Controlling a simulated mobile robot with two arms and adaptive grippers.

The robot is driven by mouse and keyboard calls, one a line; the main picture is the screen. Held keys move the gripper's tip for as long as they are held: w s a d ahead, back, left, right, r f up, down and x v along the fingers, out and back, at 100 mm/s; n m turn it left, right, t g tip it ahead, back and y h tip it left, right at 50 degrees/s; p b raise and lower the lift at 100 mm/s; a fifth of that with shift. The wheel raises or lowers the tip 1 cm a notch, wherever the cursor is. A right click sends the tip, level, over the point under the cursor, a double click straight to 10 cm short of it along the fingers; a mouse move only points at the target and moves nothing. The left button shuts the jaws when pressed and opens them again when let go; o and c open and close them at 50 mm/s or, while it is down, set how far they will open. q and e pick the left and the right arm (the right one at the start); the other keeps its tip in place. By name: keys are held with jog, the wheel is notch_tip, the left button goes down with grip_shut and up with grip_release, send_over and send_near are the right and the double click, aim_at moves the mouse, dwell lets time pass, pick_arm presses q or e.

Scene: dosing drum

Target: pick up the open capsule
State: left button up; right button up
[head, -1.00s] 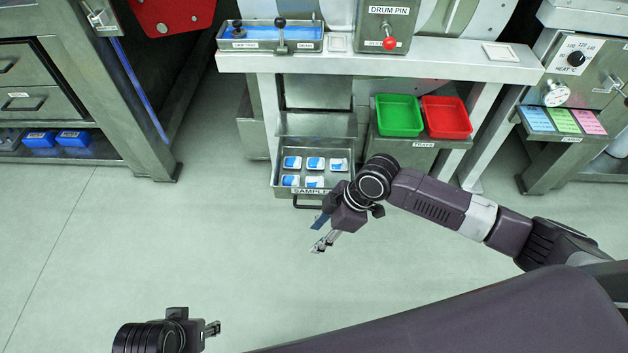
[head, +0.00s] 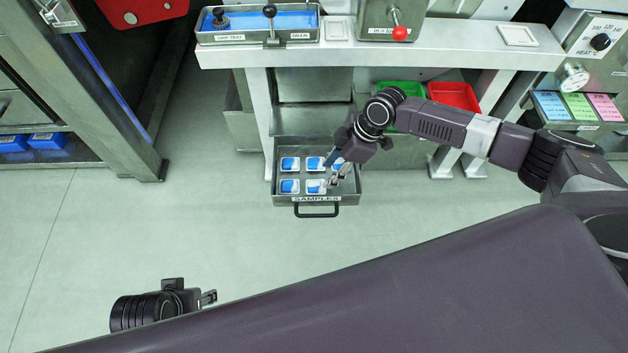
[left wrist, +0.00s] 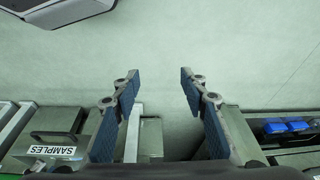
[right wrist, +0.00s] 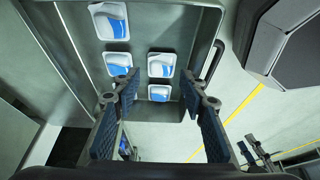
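Several white-and-blue capsules lie in rows in the pulled-out SAMPLES drawer (head: 281,200). In the head view one is at the front left (head: 289,186), one at the front middle (head: 315,186) and one at the back left (head: 290,164). I cannot tell which is the open capsule. My right gripper (head: 338,178) is over the drawer's right part, partly hiding the capsules there. In the right wrist view it is open and empty (right wrist: 160,88), with capsules (right wrist: 161,65) beyond its fingertips. My left gripper (head: 209,297) is open and empty (left wrist: 160,86), away from the drawer over the floor.
The drawer's handle (head: 317,211) sticks out in front. A green tray (head: 400,88) and a red tray (head: 455,95) stand behind my right arm. The workbench ledge (head: 450,58) overhangs the drawer's back. The floor in front is clear.

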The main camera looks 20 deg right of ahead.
aim_at(319, 186)
jog(key=shift+s+a+f, duration=0.15)
jog(key=shift+a+f, duration=0.05)
jog(key=shift+f, duration=0.25)
jog(key=shift+b+x, duration=0.8)
jog(key=shift+x, duration=1.7)
jog(key=shift+d, duration=0.15)
jog(key=c, duration=0.4)
pick_arm(q)
jog(key=v, duration=0.5)
jog(key=shift+a+r, duration=0.1)
jog(key=shift+r, duration=0.05)
pick_arm(e)
jog(key=shift+r, duration=0.15)
